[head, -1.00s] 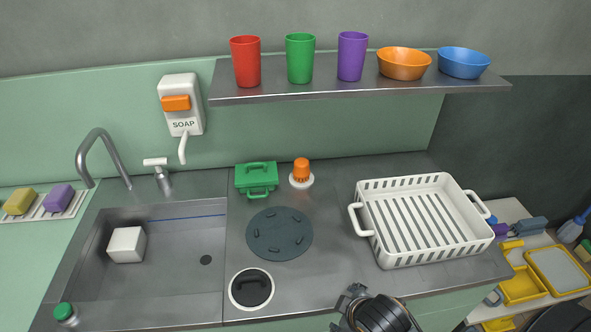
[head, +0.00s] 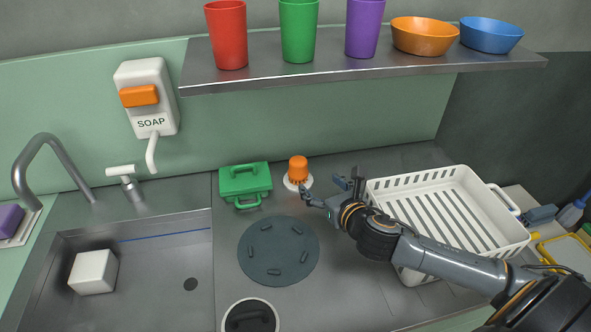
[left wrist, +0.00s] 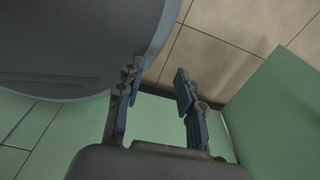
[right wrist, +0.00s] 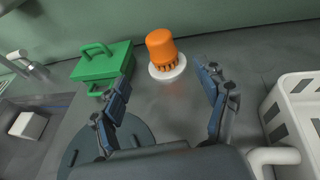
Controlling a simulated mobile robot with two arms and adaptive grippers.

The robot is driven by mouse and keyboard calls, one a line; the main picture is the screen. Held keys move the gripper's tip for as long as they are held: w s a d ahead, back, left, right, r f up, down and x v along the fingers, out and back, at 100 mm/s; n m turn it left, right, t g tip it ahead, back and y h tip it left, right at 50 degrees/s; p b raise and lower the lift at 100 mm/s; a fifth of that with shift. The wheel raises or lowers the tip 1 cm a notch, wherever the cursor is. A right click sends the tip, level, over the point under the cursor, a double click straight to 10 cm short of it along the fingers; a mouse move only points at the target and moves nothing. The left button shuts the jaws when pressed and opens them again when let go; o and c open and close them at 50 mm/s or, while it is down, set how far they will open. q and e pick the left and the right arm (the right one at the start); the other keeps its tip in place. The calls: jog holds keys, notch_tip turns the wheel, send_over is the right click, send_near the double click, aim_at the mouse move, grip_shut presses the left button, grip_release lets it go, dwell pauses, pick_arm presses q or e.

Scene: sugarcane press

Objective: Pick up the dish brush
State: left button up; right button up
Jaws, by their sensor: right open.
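The dish brush appears to be the orange knob-handled piece (head: 298,168) standing upright on a small white round base on the counter, right of the green box. It also shows in the right wrist view (right wrist: 161,48), ahead of the fingers. My right gripper (head: 332,191) is open and empty, just right of and in front of the brush, not touching it. Its spread fingers show in the right wrist view (right wrist: 163,85) with the brush beyond the gap between them. My left gripper (left wrist: 156,78) shows only in its own wrist view, open and empty.
A green box with a handle (head: 245,182) stands left of the brush, and a dark round mat (head: 278,250) lies in front. The white dish rack (head: 480,180) is close right of my right gripper. A steel shelf (head: 360,66) with cups and bowls hangs above.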

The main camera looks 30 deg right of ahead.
aim_at(302, 168)
jog(key=x, duration=0.6)
jog(key=shift+w+f, duration=0.1)
jog(key=shift+w, duration=0.1)
jog(key=shift+w+f, duration=0.1)
jog(key=shift+w, duration=0.25)
jog(key=shift+w+f, duration=0.1)
jog(key=shift+w, duration=0.3)
jog(key=x, duration=0.4)
jog(key=shift+w+f+p, duration=0.1)
jog(key=shift+p, duration=0.2)
jog(key=shift+w+f, duration=0.1)
jog(key=shift+w, duration=0.1)
jog(key=shift+d, duration=0.1)
jog(key=shift+c, duration=0.6)
jog(key=c, duration=1.1)
pick_arm(q)
jog(key=shift+s+r, duration=0.25)
jog(key=shift+s, duration=0.4)
